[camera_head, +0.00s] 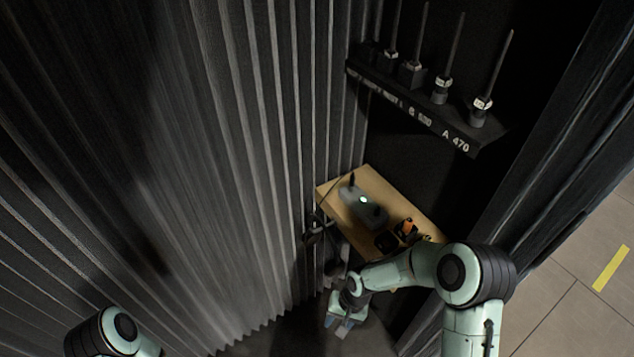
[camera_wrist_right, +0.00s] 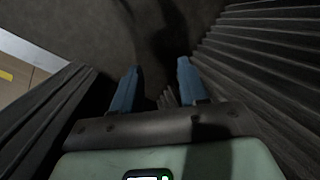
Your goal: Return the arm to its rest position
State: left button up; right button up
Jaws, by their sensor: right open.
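My right arm (camera_head: 410,266) reaches in from the lower right of the head view, in front of the small wooden table. Its gripper (camera_head: 342,328) points down over the dark floor, just below the table's front edge. In the right wrist view the two blue fingers (camera_wrist_right: 157,85) stand apart with nothing between them, above dark floor. Of my left arm only a rounded joint (camera_head: 112,332) shows at the bottom left of the head view; its gripper is out of view.
A shelf (camera_head: 415,108) holds several antenna-like units. Pleated dark curtains (camera_head: 240,130) line the left. Tiled floor (camera_head: 575,290) lies at right.

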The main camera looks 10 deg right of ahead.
pick_arm(q)
jog(key=r+p, duration=0.1)
jog(key=w+r+p, duration=0.1)
jog(key=r, duration=0.1)
jog(key=shift+w, duration=0.15)
pick_arm(e)
jog(key=s+f, duration=0.4)
jog(key=s, duration=0.5)
jog(key=s+f, duration=0.4)
jog(key=s, duration=0.6)
jog(key=shift+s+d+f+y, duration=0.15)
jog(key=shift+s+f+y, duration=0.15)
